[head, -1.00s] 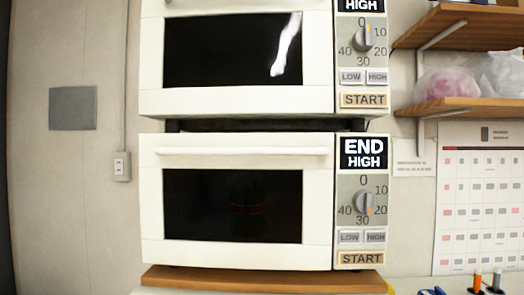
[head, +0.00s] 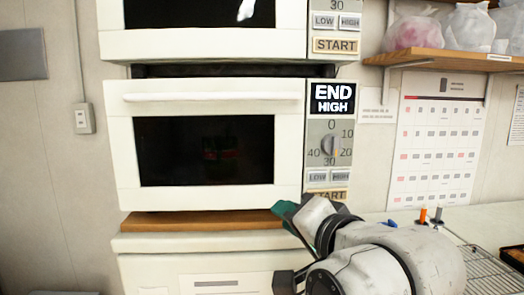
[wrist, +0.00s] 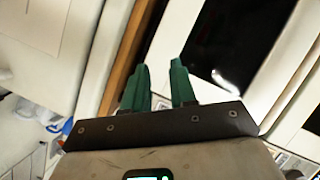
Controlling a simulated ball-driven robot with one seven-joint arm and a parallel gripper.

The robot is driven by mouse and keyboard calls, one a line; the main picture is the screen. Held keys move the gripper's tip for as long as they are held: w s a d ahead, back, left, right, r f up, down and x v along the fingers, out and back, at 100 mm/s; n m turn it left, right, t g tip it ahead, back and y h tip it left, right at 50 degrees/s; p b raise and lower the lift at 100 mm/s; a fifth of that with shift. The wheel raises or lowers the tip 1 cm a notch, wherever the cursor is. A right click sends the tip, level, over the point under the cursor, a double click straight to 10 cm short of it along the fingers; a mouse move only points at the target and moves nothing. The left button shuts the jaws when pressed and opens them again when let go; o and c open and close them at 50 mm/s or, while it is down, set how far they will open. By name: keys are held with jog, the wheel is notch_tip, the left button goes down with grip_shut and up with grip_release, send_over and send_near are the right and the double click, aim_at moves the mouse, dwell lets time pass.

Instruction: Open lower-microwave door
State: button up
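The lower microwave (head: 120,150) is white, with its door (head: 125,140) closed over a dark window (head: 205,150). A white horizontal bar handle (head: 212,98) runs along the door's top. Its panel shows END HIGH, with a dial (head: 330,145). My gripper (head: 284,210), with green fingers, is below and right of the handle, in front of the door's lower right corner and the wooden board. The wrist view shows the two fingers (wrist: 160,82) apart with nothing between them. A dark window (wrist: 235,45) lies beyond them there, tilted.
The upper microwave (head: 200,45) sits just above the lower one. A wooden board (head: 200,221) lies under the lower microwave, on a white cabinet (head: 145,265). A wooden shelf (head: 450,62) with bags, a calendar (head: 435,140) and a wire rack (head: 495,275) are at right.

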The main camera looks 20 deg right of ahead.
aim_at(265, 97)
notch_tip(265, 97, up, 18)
jog(key=s+f+m+t, duration=0.1)
jog(key=s+m+t, duration=0.2)
jog(key=m+t, duration=0.15)
jog(key=shift+m+y, duration=0.35)
jog(key=shift+y, duration=0.05)
jog(key=p+x, duration=0.1)
jog(key=x, duration=0.6)
jog(key=p+x, duration=0.1)
jog(key=x, duration=0.3)
jog(key=shift+s+a+r+p, duration=0.1)
jog(key=shift+a+r+p, duration=0.05)
jog(key=shift+a+p, duration=0.2)
jog(key=shift+c, duration=0.4)
grip_shut()
